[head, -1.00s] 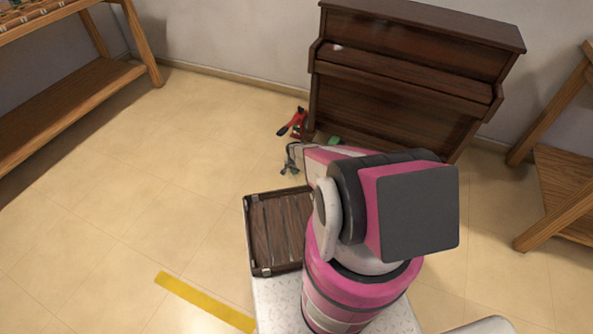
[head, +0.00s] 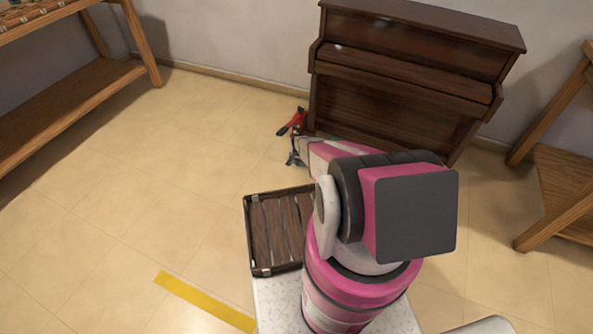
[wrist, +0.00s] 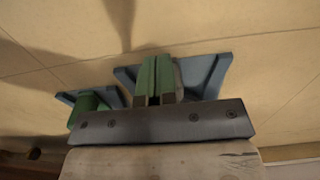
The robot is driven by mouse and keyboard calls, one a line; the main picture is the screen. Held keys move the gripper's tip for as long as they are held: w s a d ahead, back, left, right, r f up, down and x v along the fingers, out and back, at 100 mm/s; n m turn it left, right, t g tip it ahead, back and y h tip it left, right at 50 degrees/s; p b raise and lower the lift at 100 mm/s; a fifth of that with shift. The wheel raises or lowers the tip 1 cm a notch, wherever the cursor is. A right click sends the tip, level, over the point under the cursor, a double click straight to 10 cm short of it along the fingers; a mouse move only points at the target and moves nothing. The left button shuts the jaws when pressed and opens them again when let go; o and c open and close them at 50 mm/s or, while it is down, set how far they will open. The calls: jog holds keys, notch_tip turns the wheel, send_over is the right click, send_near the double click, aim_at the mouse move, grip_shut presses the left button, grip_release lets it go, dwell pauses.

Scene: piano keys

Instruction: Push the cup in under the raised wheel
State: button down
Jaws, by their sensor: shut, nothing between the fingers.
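My gripper (wrist: 157,62) is shut and empty in the wrist view, its two green fingers side by side and pointing down to the floor. Blue-grey flat, angled pieces (wrist: 208,72) show behind and beside the fingers; contact cannot be told. A green round piece (wrist: 87,106) shows at the left, by another blue-grey piece. I cannot tell for sure which of these is the cup. In the head view the brown piano (head: 400,108) stands against the wall. My arm hides the gripper and the floor by the piano's lower left; no raised wheel can be made out.
A red tool (head: 297,119) stands at the piano's left end, with a small blue-grey thing (head: 291,159) in front. A dark slatted crate (head: 250,235) lies nearer me. Wooden shelves (head: 75,105) stand left and a wooden stand (head: 570,195) right. The left floor is clear.

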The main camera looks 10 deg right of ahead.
jog(key=shift+w+d, duration=0.6)
jog(key=shift+w, duration=0.25)
jog(key=shift+w+d, duration=0.6)
jog(key=shift+w, duration=0.25)
jog(key=shift+s, duration=0.1)
jog(key=shift+s+a, duration=0.2)
jog(key=shift+s, duration=0.05)
notch_tip(320, 180, up, 10)
jog(key=s+a+r+n, duration=0.2)
jog(key=s+a+r, duration=0.1)
jog(key=s+r, duration=0.8)
jog(key=s+a+r+n, duration=0.2)
jog(key=s+r, duration=0.9)
jog(key=r, duration=0.6)
jog(key=s+a+r+n, duration=0.3)
jog(key=s+r, duration=0.8)
jog(key=r, duration=0.3)
jog(key=shift+a, duration=0.3)
